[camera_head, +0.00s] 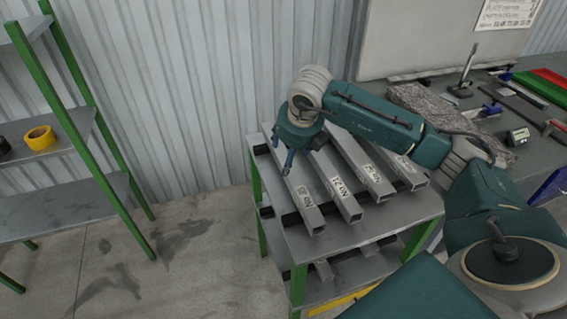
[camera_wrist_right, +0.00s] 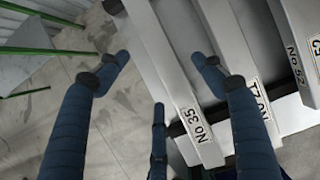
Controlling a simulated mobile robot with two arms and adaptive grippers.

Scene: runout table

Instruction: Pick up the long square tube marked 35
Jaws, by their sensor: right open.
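The square tube marked No 35 (camera_head: 306,203) is a long grey metal bar, the leftmost in a row on the table. Its marked end points toward me. In the wrist view the tube (camera_wrist_right: 172,75) runs between my right gripper's spread blue fingers, with its label near the bottom. My right gripper (camera_head: 302,156) is open above the tube's middle to far part, its fingers pointing down. It also shows open in the wrist view (camera_wrist_right: 160,65), holding nothing. I cannot tell how high the fingertips are above the tube. My left gripper is not in view.
The tube marked No 21 (camera_head: 338,190) lies close right of it, with more tubes (camera_head: 370,176) beyond. They rest on dark strips on a green-legged table (camera_head: 345,238). A shelf with yellow tape (camera_head: 39,138) stands left. A grey bench (camera_head: 490,95) stands right.

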